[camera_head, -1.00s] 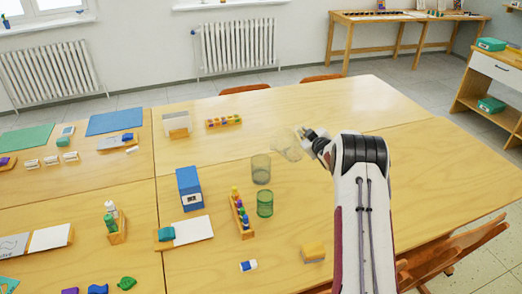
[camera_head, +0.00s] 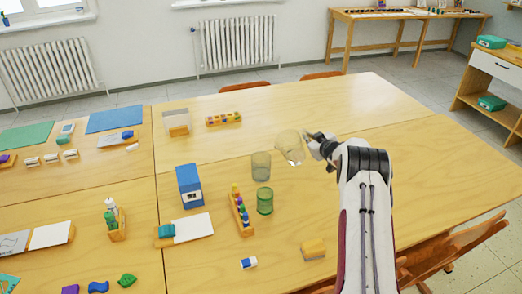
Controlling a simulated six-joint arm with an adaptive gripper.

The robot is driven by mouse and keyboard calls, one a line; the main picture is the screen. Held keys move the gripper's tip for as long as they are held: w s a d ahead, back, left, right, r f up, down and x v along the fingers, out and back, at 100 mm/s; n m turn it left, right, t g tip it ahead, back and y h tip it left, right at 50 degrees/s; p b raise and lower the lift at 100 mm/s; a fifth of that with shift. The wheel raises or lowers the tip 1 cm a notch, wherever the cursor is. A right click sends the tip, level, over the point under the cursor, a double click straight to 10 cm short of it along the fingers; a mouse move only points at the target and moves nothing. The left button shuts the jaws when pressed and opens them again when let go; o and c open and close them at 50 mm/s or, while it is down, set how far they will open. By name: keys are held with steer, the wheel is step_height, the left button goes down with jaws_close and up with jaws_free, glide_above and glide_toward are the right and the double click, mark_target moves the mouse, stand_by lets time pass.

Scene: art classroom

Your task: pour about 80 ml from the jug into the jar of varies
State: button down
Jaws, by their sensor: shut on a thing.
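A clear glass jug (camera_head: 289,145) is held in the air over the right-hand table. My gripper (camera_head: 312,142) is shut on its right side, at the end of my arm. The jug looks near upright with perhaps a slight lean; what liquid is in it I cannot tell. A grey-tinted glass jar (camera_head: 261,166) stands on the table to the lower left of the jug, apart from it. A green glass jar (camera_head: 265,201) stands nearer, below the grey one. No contents can be made out in either jar.
A wooden rack of coloured pieces (camera_head: 241,214) stands just left of the green jar. A blue box (camera_head: 189,186) is further left. The table's right side is clear.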

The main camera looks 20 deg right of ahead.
steer(key=shift+w+d+f+m+y+p, duration=0.1)
steer(key=shift+d+f+m+y+p, duration=0.2)
steer(key=shift+d+f+y, duration=0.25)
steer(key=shift+f, duration=0.2)
steer(key=shift+d+f+m+p, duration=0.2)
steer(key=shift+f+m+p, duration=0.05)
steer(key=shift+m+p, duration=0.05)
steer(key=shift+d+f+m, duration=0.25)
steer(key=shift+f+m, duration=0.05)
steer(key=shift+w+d+f+y+p, duration=0.1)
steer(key=shift+d+f+y+p, duration=0.05)
steer(key=shift+f+y+p, duration=0.2)
steer(key=shift+d+f+m+y+p, duration=0.3)
steer(key=shift+f+m+p, duration=0.3)
steer(key=shift+p, duration=0.15)
steer(key=shift+f, duration=0.1)
steer(key=shift+d+f, duration=0.1)
